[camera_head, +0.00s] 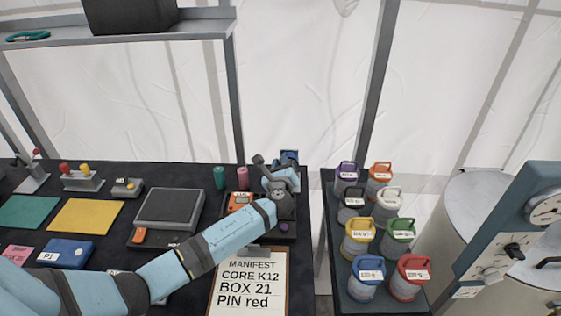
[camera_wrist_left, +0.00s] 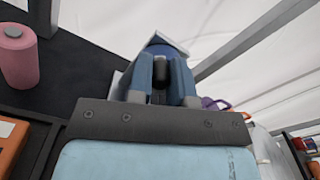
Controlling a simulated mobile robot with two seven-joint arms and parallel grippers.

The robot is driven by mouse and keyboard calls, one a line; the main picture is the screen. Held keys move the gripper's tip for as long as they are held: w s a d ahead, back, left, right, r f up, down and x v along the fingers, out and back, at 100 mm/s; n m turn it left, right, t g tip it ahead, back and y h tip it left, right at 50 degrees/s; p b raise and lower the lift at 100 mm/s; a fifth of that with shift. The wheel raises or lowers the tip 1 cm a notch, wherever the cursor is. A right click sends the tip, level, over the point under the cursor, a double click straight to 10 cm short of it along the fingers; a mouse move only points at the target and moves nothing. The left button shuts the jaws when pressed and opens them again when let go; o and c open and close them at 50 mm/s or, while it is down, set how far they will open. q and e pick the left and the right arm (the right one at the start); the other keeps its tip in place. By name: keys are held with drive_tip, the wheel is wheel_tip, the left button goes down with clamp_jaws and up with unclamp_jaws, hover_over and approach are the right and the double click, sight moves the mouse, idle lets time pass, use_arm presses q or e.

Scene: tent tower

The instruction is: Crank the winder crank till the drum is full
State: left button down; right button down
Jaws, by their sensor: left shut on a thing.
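My left gripper (camera_head: 287,168) is at the back right of the dark bench, at a small blue device that looks like the winder (camera_head: 289,155). In the left wrist view the two blue fingers of my left gripper (camera_wrist_left: 161,88) are closed around a dark upright piece, likely the crank handle (camera_wrist_left: 159,70). The blue winder body (camera_wrist_left: 162,44) with a pale plate is just behind the fingers. My gripper and wrist cover most of the winder, so the drum and its fill cannot be made out. My right gripper is in neither view.
A pink cylinder (camera_head: 243,177) and a green cylinder (camera_head: 219,177) stand left of my gripper. A manifest clipboard (camera_head: 247,285) lies in front. Several lidded canisters (camera_head: 358,238) stand on a separate stand to the right. A shelf (camera_head: 150,33) hangs at upper left.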

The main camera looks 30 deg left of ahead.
use_arm(q)
drive_tip(key=c, duration=1.1)
unclamp_jaws()
drive_tip(key=shift+o, duration=0.2)
drive_tip(key=shift+d, duration=0.1)
drive_tip(key=b+v, duration=0.1)
drive_tip(key=v, duration=1.2)
drive_tip(key=shift+s+d, duration=0.15)
drive_tip(key=shift+s, duration=0.2)
